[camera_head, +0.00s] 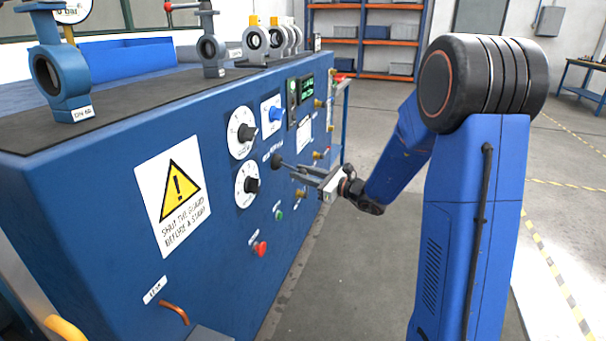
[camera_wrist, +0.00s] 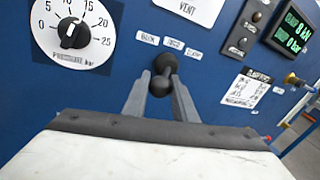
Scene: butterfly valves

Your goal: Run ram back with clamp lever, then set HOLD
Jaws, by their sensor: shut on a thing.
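The clamp lever (camera_wrist: 166,62) is a black lever with a round knob on the blue front panel. In the wrist view it stands below three small labels (camera_wrist: 172,44), which appear to read BACK, HOLD and CLAMP. My gripper (camera_wrist: 160,84) is shut on it, one grey finger on each side of the knob. In the head view the lever's dark end (camera_head: 276,160) shows at the panel, with my gripper (camera_head: 298,174) reaching it from the right. I cannot tell which label the lever points to. The ram is not clearly visible.
A pressure dial (camera_wrist: 74,32) is left of the lever, and a green display (camera_wrist: 293,30) is at the right. In the head view, a red button (camera_head: 260,248) and green button (camera_head: 279,215) sit lower on the panel. Valves (camera_head: 60,75) stand on the bench top. The floor at right is open.

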